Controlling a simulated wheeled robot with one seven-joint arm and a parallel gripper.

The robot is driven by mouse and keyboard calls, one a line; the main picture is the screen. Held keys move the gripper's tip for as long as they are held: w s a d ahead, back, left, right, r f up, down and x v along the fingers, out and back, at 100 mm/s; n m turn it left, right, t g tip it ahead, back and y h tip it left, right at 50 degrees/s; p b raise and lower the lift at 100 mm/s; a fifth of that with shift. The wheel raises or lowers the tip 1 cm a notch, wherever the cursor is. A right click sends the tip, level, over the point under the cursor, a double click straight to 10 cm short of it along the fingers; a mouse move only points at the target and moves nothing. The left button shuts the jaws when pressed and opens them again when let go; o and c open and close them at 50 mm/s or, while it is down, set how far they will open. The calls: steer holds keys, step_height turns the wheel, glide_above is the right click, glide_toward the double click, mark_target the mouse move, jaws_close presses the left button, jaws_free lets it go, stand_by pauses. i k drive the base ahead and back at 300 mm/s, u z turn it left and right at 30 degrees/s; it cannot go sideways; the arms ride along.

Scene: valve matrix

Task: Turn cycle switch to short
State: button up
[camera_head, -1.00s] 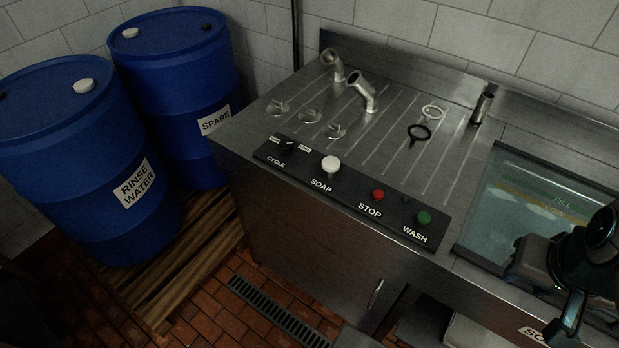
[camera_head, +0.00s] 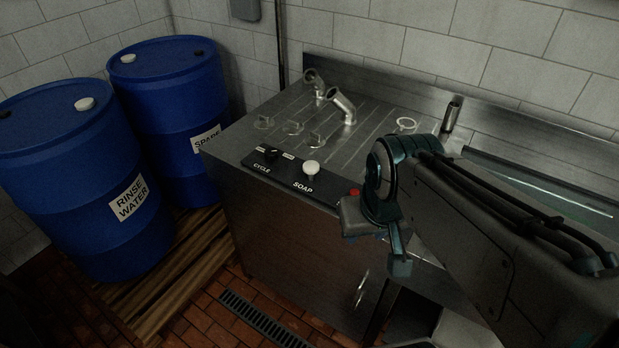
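The cycle switch (camera_head: 271,154) is a small dark knob with a pale mark, at the left end of the black control panel (camera_head: 257,164) on the steel counter. A small white label sits on each side of it, too small to read, and its exact setting is unclear. "CYCLE" is printed in front of it. My gripper (camera_head: 380,242) is at the end of my arm, in front of the panel's right part, to the right of the switch and apart from it. I cannot make out whether its fingers are open or shut.
A white soap button (camera_head: 311,168) stands just right of the switch; a red stop button (camera_head: 354,192) is partly covered by my arm. Valve handles (camera_head: 293,128) and bent pipes (camera_head: 342,106) stand behind. Blue barrels (camera_head: 170,110) stand left. Space above the switch is clear.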

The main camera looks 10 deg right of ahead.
mark_target(271, 153)
steer(key=z, duration=0.05)
steer(key=k, duration=0.4)
steer(key=u, duration=0.8)
steer(key=i, duration=1)
steer(key=z, duration=0.25)
